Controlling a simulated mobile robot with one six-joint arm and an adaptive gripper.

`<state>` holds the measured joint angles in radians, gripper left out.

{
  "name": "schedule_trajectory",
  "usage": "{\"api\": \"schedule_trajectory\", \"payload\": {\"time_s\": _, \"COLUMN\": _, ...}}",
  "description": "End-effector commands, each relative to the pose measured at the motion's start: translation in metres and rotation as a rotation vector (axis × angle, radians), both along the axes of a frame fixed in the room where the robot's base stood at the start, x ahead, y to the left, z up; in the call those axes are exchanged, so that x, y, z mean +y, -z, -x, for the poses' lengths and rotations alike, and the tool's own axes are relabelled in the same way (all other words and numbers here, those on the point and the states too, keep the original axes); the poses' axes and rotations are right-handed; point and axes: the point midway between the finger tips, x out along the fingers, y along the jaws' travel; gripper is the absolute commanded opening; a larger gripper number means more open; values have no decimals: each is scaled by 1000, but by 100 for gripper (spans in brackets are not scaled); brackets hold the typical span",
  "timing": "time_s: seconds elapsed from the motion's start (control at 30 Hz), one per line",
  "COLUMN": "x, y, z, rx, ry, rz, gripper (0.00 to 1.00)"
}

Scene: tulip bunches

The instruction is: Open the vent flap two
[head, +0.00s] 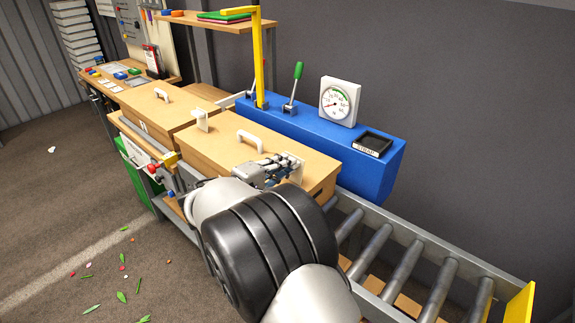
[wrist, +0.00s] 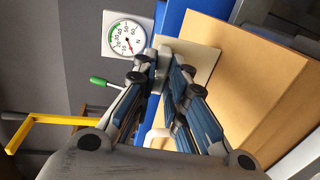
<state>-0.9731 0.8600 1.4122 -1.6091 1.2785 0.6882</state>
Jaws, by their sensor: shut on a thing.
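A pale square flap (head: 299,173) is at the right end of the nearer tan box (head: 222,143). In the wrist view the flap (wrist: 202,60) stands between my fingertips and the tan board. My gripper (head: 289,163) reaches over the box's right end. In the wrist view its fingertips (wrist: 163,56) come together at the flap's edge, shut on it. The fingers hide part of the flap, and I cannot read a number on it. A similar small pale flap (head: 201,119) stands raised between the two boxes.
A second tan box (head: 142,112) with a white handle stands farther left. Behind is a blue bench (head: 375,168) with a dial (head: 338,101), green lever (head: 296,82), black tray (head: 373,143) and yellow post (head: 263,60). Rollers (head: 400,268) run to the right. The floor at left has scattered leaves.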

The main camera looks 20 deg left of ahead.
Motion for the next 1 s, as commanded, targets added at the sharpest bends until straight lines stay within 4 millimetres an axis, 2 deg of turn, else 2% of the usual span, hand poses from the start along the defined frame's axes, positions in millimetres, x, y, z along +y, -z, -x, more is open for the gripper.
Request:
{"api": "schedule_trajectory", "payload": {"time_s": 0.4, "x": 0, "y": 0, "z": 0, "rx": -7, "ry": 0, "rz": 2, "gripper": 0}}
{"api": "schedule_trajectory", "payload": {"time_s": 0.43, "x": 0, "y": 0, "z": 0, "rx": -6, "ry": 0, "rz": 2, "gripper": 14}}
{"api": "schedule_trajectory", "payload": {"time_s": 0.7, "x": 0, "y": 0, "z": 0, "rx": -5, "ry": 1, "rz": 3, "gripper": 32}}
{"api": "schedule_trajectory", "payload": {"time_s": 1.0, "x": 0, "y": 0, "z": 1, "rx": -4, "ry": 0, "rz": 3, "gripper": 33}}
